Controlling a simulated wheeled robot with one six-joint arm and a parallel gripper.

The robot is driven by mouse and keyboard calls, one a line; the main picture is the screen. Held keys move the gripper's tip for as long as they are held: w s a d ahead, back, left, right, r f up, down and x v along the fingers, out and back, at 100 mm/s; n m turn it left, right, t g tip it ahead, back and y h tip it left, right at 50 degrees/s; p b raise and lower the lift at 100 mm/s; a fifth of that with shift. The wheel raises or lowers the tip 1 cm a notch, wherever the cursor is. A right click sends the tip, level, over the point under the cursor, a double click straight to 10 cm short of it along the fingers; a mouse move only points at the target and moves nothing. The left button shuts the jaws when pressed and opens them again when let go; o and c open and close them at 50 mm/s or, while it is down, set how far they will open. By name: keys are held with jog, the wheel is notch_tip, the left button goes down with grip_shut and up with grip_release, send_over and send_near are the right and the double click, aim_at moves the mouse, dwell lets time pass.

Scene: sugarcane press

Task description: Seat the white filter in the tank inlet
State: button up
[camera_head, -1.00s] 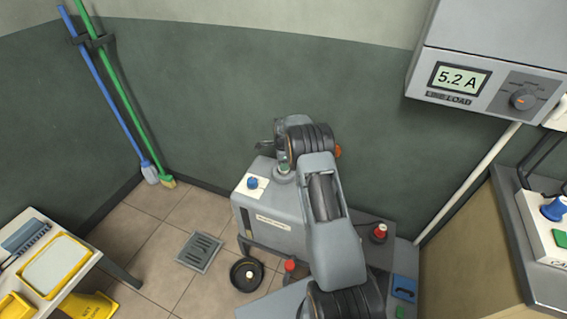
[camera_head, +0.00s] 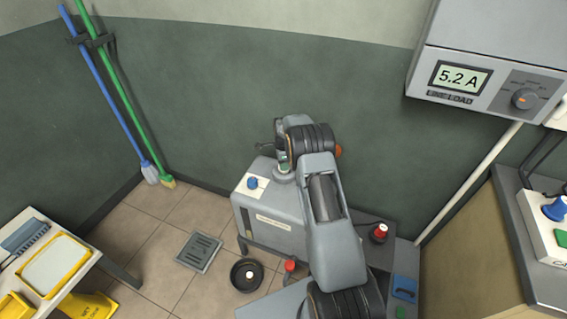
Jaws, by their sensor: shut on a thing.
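The tank is the grey box (camera_head: 268,220) on the floor in the middle, with a white label on its front. Its round inlet collar (camera_head: 285,177) rises from the top, partly hidden by my arm. My gripper (camera_head: 281,154) is right above the collar, seen from behind and partly covered by my wrist. It is shut on a small piece, of which only a pale greenish sliver shows between the fingers and the collar. I take this for the white filter. I cannot tell whether it is inside the inlet or just above it.
A black round pan (camera_head: 246,275) and a floor drain (camera_head: 199,251) lie in front. A red button (camera_head: 379,233) stands to the right. A wall stands close behind.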

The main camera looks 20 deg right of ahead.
jog(key=shift+f+b, duration=0.45)
jog(key=shift+f, duration=0.15)
jog(key=o, duration=0.6)
jog(key=shift+o, duration=0.2)
jog(key=shift+r, duration=0.2)
jog(key=shift+r+p, duration=3.2)
jog(key=shift+r, duration=2.15)
